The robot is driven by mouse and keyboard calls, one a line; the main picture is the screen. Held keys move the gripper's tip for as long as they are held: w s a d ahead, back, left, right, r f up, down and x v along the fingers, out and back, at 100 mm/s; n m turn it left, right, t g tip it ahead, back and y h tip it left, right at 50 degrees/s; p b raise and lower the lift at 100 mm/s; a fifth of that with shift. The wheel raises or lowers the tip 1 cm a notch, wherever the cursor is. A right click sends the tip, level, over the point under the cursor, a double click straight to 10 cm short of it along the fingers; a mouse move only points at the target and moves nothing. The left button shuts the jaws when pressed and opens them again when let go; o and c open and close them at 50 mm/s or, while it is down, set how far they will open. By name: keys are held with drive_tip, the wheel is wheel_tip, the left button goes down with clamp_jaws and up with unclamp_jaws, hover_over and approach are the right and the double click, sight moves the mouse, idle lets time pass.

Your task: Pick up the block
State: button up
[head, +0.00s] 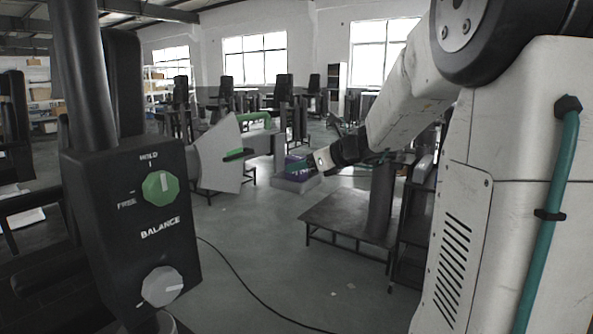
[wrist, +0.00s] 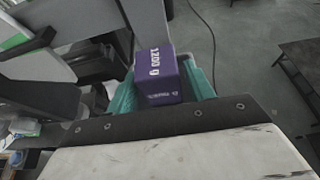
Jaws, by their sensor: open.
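The block is a purple cuboid (wrist: 158,76) marked "1200 g" in white. In the wrist view it lies between the two teal fingers of my gripper (wrist: 163,82), one on each side. The gripper is open; whether either finger touches the block cannot be told. The fingers are hard to make out there, and the block's lower part is partly hidden.
A black control box (head: 140,215) with a green HOLD/FREE knob and a grey BALANCE knob stands close at left. A grey piece with green trim (head: 218,155) is left of the block. A low dark table (head: 345,215) stands right. A cable crosses the open floor.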

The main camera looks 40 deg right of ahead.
drive_tip(key=x, duration=0.4)
drive_tip(key=shift+s+a+f, duration=0.1)
drive_tip(key=shift+f, duration=0.15)
drive_tip(key=shift+c, duration=0.3)
clamp_jaws()
drive_tip(key=shift+r, duration=0.1)
drive_tip(key=shift+r, duration=0.1)
